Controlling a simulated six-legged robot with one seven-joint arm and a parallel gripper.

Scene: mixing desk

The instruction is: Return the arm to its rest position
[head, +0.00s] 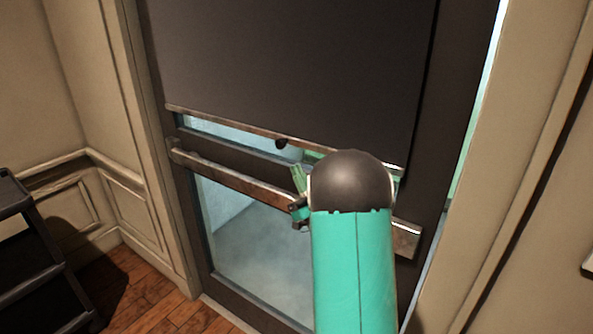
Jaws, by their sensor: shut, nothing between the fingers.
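My teal arm (352,265) with its dark rounded joint rises from the bottom of the head view, in front of a dark-framed door. My gripper (299,182) shows only in part, just left of the dark joint, by the door's push bar (225,178). It is shut with nothing held. The arm hides the rest of the gripper, and I cannot tell whether it touches the bar.
The door (290,60) has a dark upper panel and a lower glass pane (255,240). A bright strip shows along its right edge. A dark shelved stand (40,265) is at the left. Some wooden floor (135,290) is clear at the lower left.

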